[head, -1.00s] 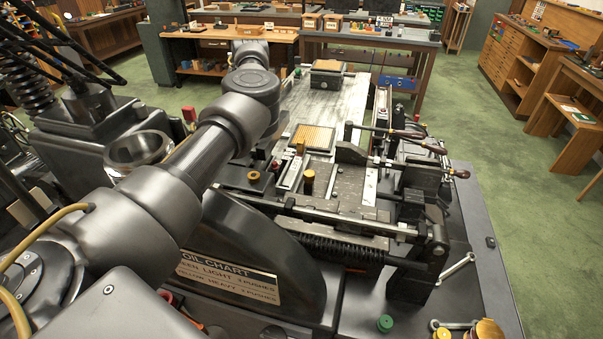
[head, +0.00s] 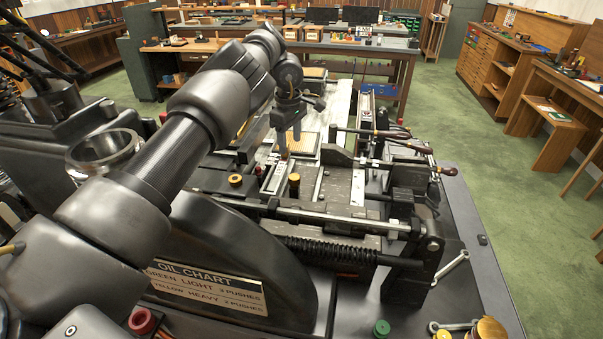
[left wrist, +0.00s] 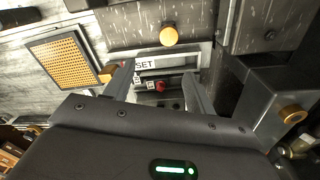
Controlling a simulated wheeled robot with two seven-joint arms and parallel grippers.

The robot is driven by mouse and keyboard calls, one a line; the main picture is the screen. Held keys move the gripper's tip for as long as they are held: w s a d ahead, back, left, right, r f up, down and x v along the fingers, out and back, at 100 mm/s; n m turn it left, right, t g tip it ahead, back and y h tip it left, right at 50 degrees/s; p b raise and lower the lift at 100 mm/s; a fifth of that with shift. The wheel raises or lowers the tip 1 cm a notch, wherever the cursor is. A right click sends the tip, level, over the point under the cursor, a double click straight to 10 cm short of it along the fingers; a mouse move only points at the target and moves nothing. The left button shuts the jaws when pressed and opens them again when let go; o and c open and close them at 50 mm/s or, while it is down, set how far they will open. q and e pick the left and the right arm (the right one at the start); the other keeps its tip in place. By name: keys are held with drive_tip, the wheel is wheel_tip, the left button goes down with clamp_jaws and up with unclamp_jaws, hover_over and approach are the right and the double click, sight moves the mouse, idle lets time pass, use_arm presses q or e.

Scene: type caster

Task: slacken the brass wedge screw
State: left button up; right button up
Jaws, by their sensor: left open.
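A brass knob (head: 294,183) stands upright on the machine bed, right of a narrow slotted block. It shows round at the top middle of the left wrist view (left wrist: 169,35). A second brass round piece (head: 235,181) sits on a dark block to its left; it shows at the right of the wrist view (left wrist: 292,114). I cannot tell for sure which is the wedge screw. My left gripper (head: 289,146) points down, open and empty, beyond both brass pieces. In the wrist view its fingers (left wrist: 158,72) straddle a "SET" label (left wrist: 145,64) above a red button (left wrist: 160,86).
A framed yellow grid plate (left wrist: 64,60) lies beside the gripper. Long wood-handled levers (head: 407,146) reach out on the right. A spring and bar linkage (head: 330,247) crosses the front. A green knob (head: 381,328) stands at the near edge.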

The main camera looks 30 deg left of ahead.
sight(294, 176)
use_arm(q)
drive_tip(key=f, duration=0.3)
drive_tip(key=d+f+p, duration=0.1)
drive_tip(key=f, duration=0.7)
drive_tip(key=shift+s+d+f, duration=0.25)
drive_tip(key=shift+s, duration=0.15)
drive_tip(key=c, duration=1)
